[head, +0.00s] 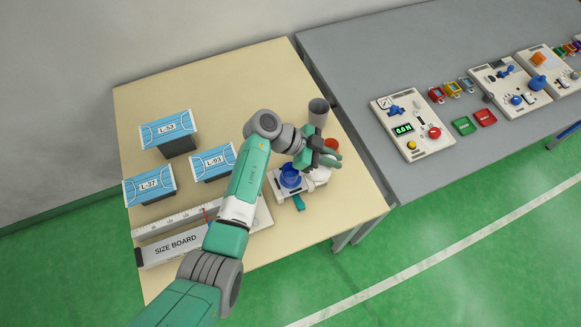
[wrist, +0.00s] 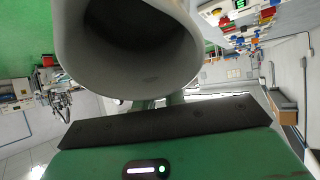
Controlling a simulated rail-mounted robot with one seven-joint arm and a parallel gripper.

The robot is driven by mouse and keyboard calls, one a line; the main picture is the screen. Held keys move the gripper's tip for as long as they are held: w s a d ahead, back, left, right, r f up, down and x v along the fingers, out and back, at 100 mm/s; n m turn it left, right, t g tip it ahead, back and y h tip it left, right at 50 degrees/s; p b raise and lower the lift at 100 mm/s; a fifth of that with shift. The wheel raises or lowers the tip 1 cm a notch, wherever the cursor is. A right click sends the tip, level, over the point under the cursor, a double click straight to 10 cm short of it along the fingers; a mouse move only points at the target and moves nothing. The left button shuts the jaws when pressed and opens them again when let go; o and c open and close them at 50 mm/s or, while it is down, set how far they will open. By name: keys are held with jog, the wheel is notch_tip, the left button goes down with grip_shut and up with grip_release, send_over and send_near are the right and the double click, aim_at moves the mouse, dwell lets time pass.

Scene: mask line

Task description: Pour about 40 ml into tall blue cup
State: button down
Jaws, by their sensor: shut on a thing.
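A grey cup (wrist: 150,75) fills the top of the wrist view, its wide mouth facing the camera and its inside dark. No liquid can be made out in it. My gripper (head: 329,158) is shut on this cup, above the table's right part. In the head view a grey cylinder-shaped cup (head: 318,113) shows just behind my gripper, mouth up; I cannot tell for sure that it is the held one. The blue cup (head: 290,177) stands upright on a white base, just left of and below my gripper in the picture. Its contents cannot be seen.
Boxes of blue masks, L-53 (head: 169,131), L-93 (head: 213,162) and L-37 (head: 149,186), stand on the left of the wooden table (head: 235,75). The size board (head: 175,246) lies in front. A red-orange item (head: 331,144) shows beside my gripper. A grey bench (head: 350,60) with control panels is on the right.

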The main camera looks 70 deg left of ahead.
jog(key=shift+s+a+r+t+h, duration=0.35)
jog(key=shift+s+r+t+h, duration=0.25)
jog(key=shift+t, duration=0.2)
jog(key=shift+f+b, duration=0.45)
jog(key=shift+b, duration=0.8)
jog(key=shift+s+a+t+b, duration=0.15)
jog(key=shift+t+b, duration=0.25)
jog(key=shift+b, duration=0.2)
jog(key=shift+r+h, duration=0.3)
jog(key=shift+r, duration=0.1)
jog(key=shift+s+t+b, duration=0.15)
jog(key=shift+t+b, duration=0.15)
jog(key=shift+b, duration=0.1)
jog(key=shift+s+a+r+t+h+b, duration=0.25)
jog(key=shift+s+r+t+h+b, duration=0.3)
jog(key=shift+b, duration=0.6)
jog(key=shift+w+d, duration=0.3)
jog(key=shift+w, duration=0.25)
jog(key=shift+s+a+r+t+h+b, duration=0.3)
jog(key=shift+r+t+b, duration=0.35)
jog(key=shift+b, duration=0.65)
